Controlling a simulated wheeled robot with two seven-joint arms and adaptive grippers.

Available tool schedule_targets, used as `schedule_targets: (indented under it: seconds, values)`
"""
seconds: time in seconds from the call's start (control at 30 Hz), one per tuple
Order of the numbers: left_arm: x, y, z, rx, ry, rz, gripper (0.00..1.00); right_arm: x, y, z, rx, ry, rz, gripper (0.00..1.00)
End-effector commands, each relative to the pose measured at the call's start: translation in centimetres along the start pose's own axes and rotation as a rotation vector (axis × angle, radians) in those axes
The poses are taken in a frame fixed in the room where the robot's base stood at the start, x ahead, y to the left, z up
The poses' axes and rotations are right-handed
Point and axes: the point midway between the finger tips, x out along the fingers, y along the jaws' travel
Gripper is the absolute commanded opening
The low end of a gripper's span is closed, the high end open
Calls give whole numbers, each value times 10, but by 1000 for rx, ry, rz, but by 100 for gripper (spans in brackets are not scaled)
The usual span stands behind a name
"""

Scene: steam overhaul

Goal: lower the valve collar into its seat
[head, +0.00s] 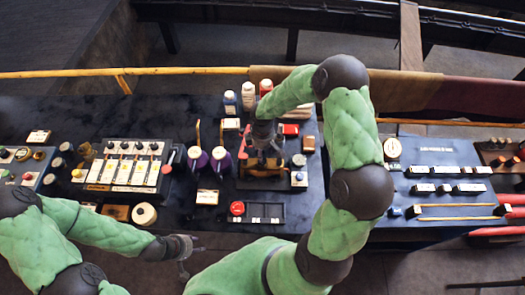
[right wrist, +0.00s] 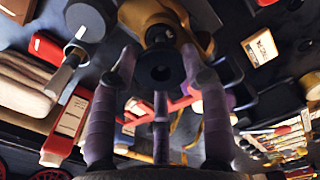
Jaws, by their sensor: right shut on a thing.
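My right gripper (head: 263,150) reaches down over a dark fixture (head: 262,182) at the middle of the bench. In the right wrist view its fingers (right wrist: 160,85) are shut around a dark round piece with a hole in its end (right wrist: 160,68), which looks like the valve collar. A brass-coloured body (right wrist: 155,18) shows just beyond this piece. The seat is hidden behind the gripper, and I cannot tell whether the collar touches it. My left gripper (head: 186,252) is empty, with its fingers apart, off the bench's front edge.
A switch panel (head: 125,165) lies left, another panel (head: 445,172) right. A dark tray (head: 265,212) with a red knob (head: 237,208) lies in front. A yellow rail (head: 60,73) runs behind.

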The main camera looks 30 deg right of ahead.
Motion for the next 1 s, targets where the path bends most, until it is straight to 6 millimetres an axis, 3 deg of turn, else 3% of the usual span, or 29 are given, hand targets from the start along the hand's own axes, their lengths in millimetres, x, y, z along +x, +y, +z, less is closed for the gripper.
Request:
schedule_targets:
  seconds: [1.0]
  values:
    - [13, -5, 0, 0, 0, 0, 40, 14, 0, 0, 0, 0, 1, 5]
